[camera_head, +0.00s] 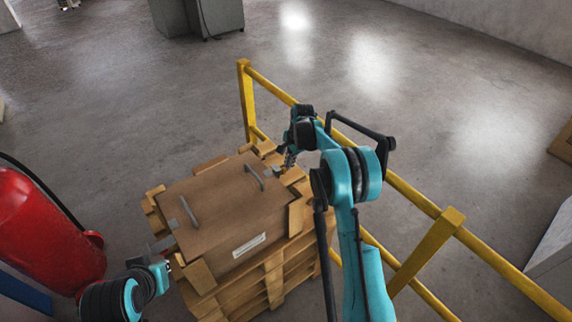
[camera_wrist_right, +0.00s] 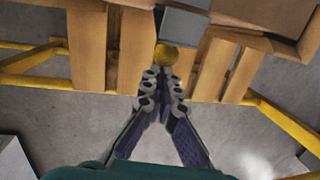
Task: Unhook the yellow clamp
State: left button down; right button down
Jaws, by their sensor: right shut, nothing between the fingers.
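A round yellow piece (camera_wrist_right: 166,55), which may be part of the yellow clamp, shows in the right wrist view just past my fingertips. It sits against a grey metal block (camera_wrist_right: 185,24) at the edge of a wooden crate. My right gripper (camera_wrist_right: 162,84) is shut and empty, with its fingertips just short of the yellow piece; I cannot tell whether they touch. In the head view my right gripper (camera_head: 286,164) is at the far right edge of the brown crate (camera_head: 222,213), and the clamp is not clear there. My left gripper (camera_head: 165,254) is at the crate's left edge; its fingers are unclear.
A yellow railing (camera_head: 405,193) runs close behind my right arm. A red cylinder (camera_head: 42,235) stands at left.

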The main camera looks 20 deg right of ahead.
jog(key=d+f, duration=0.1)
jog(key=f+y+b, duration=0.1)
jog(key=f, duration=0.1)
jog(key=w+d+f+y+b, duration=0.1)
jog(key=f, duration=0.1)
jog(key=shift+d+f+g, duration=0.1)
jog(key=shift+d+g, duration=0.2)
jog(key=shift+d, duration=0.05)
jog(key=shift+a, duration=0.2)
jog(key=shift+s+a, duration=0.2)
jog(key=shift+a, duration=0.3)
jog(key=v, duration=1.2)
jog(key=shift+d, duration=0.45)
jog(key=shift+w, duration=0.1)
